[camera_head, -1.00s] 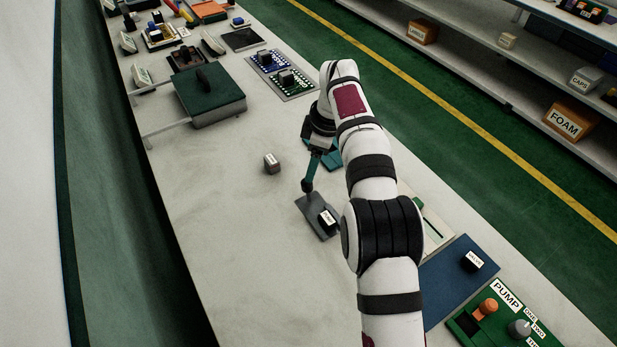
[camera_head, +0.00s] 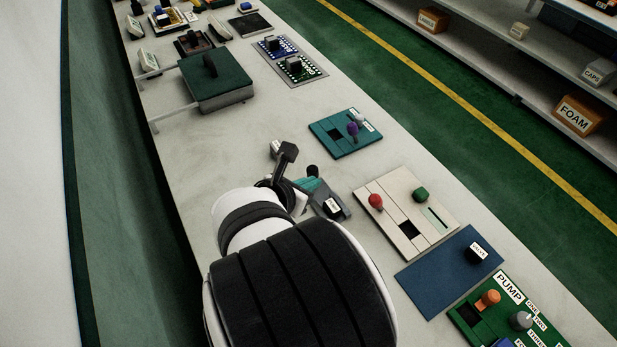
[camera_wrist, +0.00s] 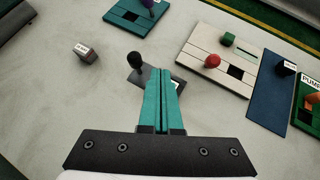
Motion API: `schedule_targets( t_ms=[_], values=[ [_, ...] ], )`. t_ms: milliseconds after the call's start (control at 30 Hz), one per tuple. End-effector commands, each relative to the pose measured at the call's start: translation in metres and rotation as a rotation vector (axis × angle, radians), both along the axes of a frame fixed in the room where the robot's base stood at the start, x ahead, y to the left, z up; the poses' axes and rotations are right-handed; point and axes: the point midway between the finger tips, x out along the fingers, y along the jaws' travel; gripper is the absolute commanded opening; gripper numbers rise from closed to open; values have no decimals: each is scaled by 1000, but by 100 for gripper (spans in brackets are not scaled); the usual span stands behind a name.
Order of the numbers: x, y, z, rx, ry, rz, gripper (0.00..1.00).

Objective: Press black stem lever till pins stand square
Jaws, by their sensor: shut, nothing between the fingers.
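A black lever with a rounded knob (camera_head: 312,171) stands on a small grey plate (camera_head: 344,212) in the middle of the bench. A black block with a white label (camera_head: 333,205) sits on the same plate. In the wrist view the lever (camera_wrist: 136,62) rises at the far left of the plate, leaning slightly left. My gripper (camera_wrist: 163,72) has teal fingers, shut together and empty. Its tips are over the plate in that view, to the right of the lever, and cover part of the block. In the head view my gripper (camera_head: 312,186) is low beside the plate. No pins can be made out.
A small grey labelled block (camera_wrist: 86,53) lies left of the lever. Bare bench (camera_head: 205,145) is at left.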

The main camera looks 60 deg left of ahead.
Motion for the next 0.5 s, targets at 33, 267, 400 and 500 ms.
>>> schedule_targets(
  t_ms=[33, 267, 400, 500],
  values=[
    [-23, -7, -7, -38, -10, 129, 0],
    [-56, -18, -28, -107, -11, 337, 0],
    [-40, -5, -46, -108, -9, 332, 0],
    [-27, 6, -61, -107, -10, 330, 0]
  ],
)
